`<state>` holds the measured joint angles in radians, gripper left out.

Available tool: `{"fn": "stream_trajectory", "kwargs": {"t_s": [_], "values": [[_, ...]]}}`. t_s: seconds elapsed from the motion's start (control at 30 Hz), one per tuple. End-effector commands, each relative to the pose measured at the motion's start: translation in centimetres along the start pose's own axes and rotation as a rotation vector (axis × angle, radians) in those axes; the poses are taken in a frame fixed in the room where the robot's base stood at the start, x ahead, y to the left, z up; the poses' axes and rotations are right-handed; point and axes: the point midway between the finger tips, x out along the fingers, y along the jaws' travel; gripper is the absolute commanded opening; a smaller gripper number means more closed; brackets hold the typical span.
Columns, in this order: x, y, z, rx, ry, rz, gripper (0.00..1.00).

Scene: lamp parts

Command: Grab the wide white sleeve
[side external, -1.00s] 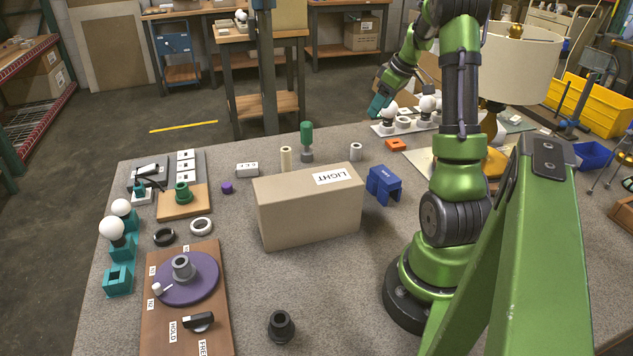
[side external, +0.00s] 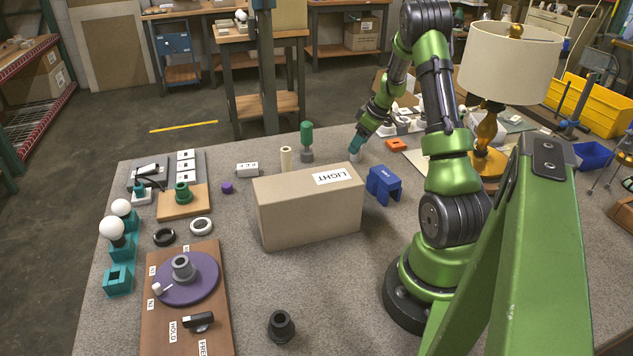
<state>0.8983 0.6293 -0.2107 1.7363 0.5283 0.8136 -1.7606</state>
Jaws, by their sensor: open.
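The wide white sleeve (side external: 355,155) stands upright on the grey table, just behind the right end of the cardboard box. My gripper (side external: 357,145), with teal fingers, points down right at the sleeve and covers its upper part. The jaws are open. At this size I cannot tell whether the fingers touch the sleeve or only surround its top. A taller, narrower cream sleeve (side external: 286,158) stands to the left, behind the box.
The cardboard box marked LIGHT (side external: 308,208) stands in front of the sleeve. A blue bracket (side external: 384,185) is at its right, and an orange block (side external: 396,144) lies behind that. A green-topped part (side external: 307,140) stands left of the gripper. The lamp (side external: 490,130) is at right.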

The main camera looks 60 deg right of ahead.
Motion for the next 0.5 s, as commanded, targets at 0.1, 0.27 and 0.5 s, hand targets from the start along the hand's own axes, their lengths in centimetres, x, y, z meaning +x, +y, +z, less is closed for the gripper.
{"fn": "stream_trajectory", "kwargs": {"t_s": [0.1, 0.27, 0.5], "values": [[2.0, -0.3, 0.3, 0.0, -0.003, -0.003, 0.64], [3.4, -0.2, 0.2, -0.001, 0.0, 0.0, 0.64], [3.5, -0.2, 0.2, -0.001, 0.0, 0.0, 0.64]]}}
